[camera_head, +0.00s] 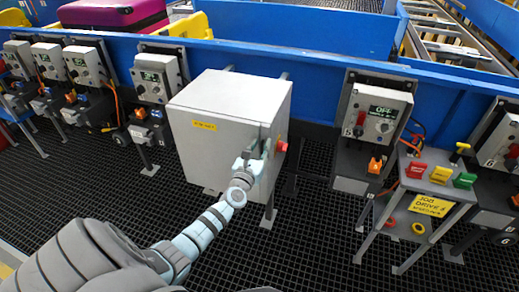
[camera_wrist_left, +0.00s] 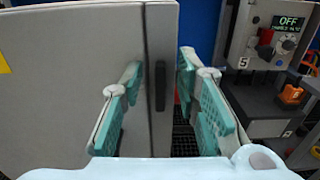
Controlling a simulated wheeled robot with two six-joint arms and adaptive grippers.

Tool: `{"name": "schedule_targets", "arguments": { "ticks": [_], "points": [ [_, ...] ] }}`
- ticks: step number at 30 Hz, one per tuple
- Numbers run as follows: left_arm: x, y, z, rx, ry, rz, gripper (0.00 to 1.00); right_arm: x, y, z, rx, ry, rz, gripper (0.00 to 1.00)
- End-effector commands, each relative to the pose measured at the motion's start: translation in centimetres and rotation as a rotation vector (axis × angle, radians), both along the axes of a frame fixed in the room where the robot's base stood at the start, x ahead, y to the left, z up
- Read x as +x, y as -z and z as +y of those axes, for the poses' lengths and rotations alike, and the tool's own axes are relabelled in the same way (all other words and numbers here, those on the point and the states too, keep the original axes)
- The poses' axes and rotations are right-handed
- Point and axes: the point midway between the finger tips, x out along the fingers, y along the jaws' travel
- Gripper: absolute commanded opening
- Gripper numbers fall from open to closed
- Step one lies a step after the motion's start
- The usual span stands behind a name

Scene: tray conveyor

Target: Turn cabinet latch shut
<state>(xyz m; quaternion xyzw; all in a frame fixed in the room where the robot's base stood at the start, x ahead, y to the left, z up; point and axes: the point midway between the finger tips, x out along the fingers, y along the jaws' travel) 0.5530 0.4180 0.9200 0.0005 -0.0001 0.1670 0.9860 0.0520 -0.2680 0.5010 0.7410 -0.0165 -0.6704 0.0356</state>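The grey cabinet (camera_head: 205,150), with a yellow label on its front, stands in the middle of the head view. Its front panel also fills the left of the left wrist view (camera_wrist_left: 70,90). The cabinet latch (camera_wrist_left: 160,86) is a dark, upright bar near the cabinet's right edge. My left gripper (camera_head: 252,158) is at the right edge of the cabinet front. In the left wrist view my left gripper (camera_wrist_left: 160,75) is open, with one teal-padded finger on each side of the latch. I cannot tell whether either finger touches it. My right gripper is out of view.
A red knob (camera_head: 281,146) sticks out of the cabinet's right side. Control boxes on stands (camera_head: 381,115) line the blue conveyor wall (camera_head: 330,75). A button stand (camera_head: 437,180) with red, yellow and green buttons is at the right. Dark grating floor is open in front.

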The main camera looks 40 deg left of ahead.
Motion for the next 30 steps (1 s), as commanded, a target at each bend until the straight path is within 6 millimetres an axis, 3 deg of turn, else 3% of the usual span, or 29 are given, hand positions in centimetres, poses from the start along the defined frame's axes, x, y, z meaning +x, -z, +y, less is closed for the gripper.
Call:
{"name": "schedule_targets", "arguments": {
  "ticks": [5,11,23,30],
  "points": [
    [0.01,-0.05,0.01,0.000,0.000,0.000,0.29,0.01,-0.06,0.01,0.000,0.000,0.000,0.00],
    [-0.04,-0.05,0.02,0.000,0.000,0.000,0.00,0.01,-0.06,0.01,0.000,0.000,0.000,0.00],
    [-0.10,0.00,0.13,-0.025,-0.001,-0.009,0.00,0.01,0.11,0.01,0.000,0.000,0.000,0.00],
    [-0.18,0.15,0.31,-0.127,-0.001,-0.044,0.00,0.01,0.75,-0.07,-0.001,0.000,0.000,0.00]
  ]
}}
